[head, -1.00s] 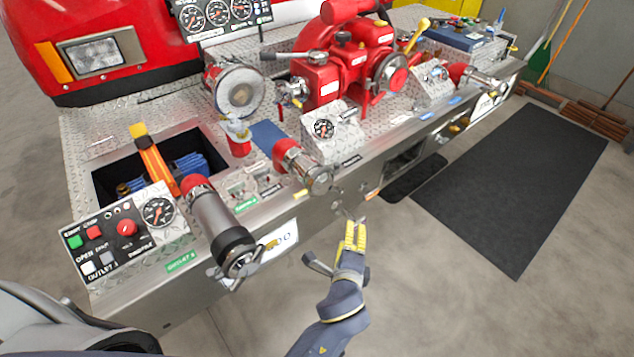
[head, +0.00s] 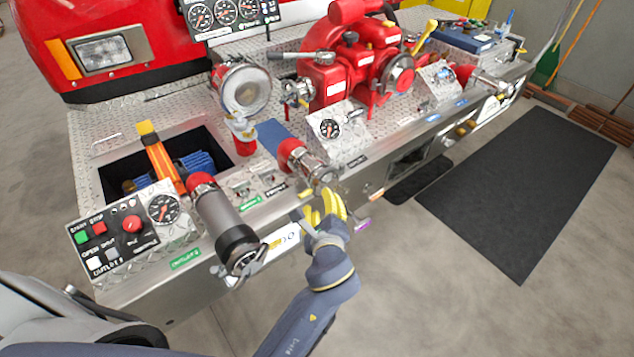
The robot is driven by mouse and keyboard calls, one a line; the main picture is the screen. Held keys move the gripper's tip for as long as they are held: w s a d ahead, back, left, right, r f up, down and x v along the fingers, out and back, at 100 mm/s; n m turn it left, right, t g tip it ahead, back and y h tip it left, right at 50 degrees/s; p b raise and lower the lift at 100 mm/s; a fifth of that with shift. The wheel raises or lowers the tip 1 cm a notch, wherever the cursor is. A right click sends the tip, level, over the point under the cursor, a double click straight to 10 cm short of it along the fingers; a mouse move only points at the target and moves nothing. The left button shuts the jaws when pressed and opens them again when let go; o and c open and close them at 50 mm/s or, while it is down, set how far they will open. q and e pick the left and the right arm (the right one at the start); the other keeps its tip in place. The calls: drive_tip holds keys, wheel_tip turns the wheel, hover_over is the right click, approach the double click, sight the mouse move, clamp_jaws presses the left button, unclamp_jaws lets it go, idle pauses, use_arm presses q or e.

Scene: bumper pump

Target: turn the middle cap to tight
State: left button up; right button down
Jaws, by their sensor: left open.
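The middle cap (head: 322,177) is a silver metal cap on the end of a short red-collared outlet at the front edge of the bumper deck. It points out toward the lower right. My left gripper (head: 325,206), dark with yellow fingers, is open just below and in front of the cap. Its fingertips come close to the cap's lower side. I cannot tell whether they touch it. The cap's underside is partly hidden by the fingers. My right gripper is not in view.
A longer grey outlet (head: 223,225) stands left of the gripper, beside a control panel (head: 115,238) with buttons. A red pump (head: 345,65) rises at the back. The floor in front is clear, with a black mat (head: 520,185).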

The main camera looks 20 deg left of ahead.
sight(317, 185)
use_arm(q)
drive_tip(key=x, duration=1)
drive_tip(key=shift+w+a+f, duration=0.1)
drive_tip(key=shift+w+f, duration=0.05)
drive_tip(key=shift+w, duration=0.15)
clamp_jaws()
